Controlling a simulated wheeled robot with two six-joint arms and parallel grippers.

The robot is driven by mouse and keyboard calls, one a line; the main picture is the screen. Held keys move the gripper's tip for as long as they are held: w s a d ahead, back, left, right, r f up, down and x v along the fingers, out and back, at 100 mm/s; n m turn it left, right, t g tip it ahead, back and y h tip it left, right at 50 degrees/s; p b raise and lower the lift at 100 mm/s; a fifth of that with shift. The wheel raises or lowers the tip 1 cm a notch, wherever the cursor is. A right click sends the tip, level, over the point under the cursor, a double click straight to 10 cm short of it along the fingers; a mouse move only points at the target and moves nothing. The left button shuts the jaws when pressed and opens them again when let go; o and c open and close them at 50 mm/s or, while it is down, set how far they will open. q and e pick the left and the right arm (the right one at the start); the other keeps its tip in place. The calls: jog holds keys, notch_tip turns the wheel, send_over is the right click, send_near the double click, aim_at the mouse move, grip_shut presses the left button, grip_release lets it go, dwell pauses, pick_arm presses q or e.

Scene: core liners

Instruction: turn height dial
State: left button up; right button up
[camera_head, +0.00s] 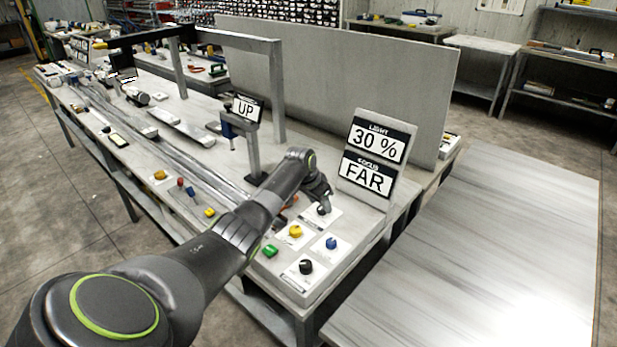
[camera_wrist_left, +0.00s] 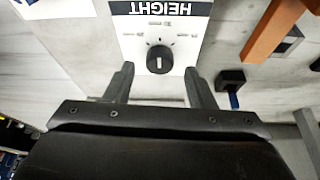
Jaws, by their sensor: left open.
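The height dial (camera_wrist_left: 159,59) is a black round knob with a pale pointer mark, on a white card headed HEIGHT in the left wrist view. My left gripper (camera_wrist_left: 159,69) is open, with one finger on each side of the near part of the knob. I see gaps between the fingers and the knob. In the head view my left gripper (camera_head: 322,195) is over the panel at the bench end, close to a black knob (camera_head: 322,210). The card label there is too small to read. My right gripper is not in view.
Other knobs stand close by: yellow (camera_head: 295,231), blue (camera_head: 331,243), black (camera_head: 305,267) and green (camera_head: 270,251). A sign (camera_head: 374,157) reads LIGHT 30 %, FOCUS FAR. A small sign on a post (camera_head: 245,108) reads UP. The table at right (camera_head: 480,240) is bare.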

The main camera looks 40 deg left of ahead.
pick_arm(q)
jog(key=b+v, duration=0.1)
jog(key=v, duration=1.4)
jog(key=shift+r, duration=0.2)
jog(key=shift+s, duration=0.15)
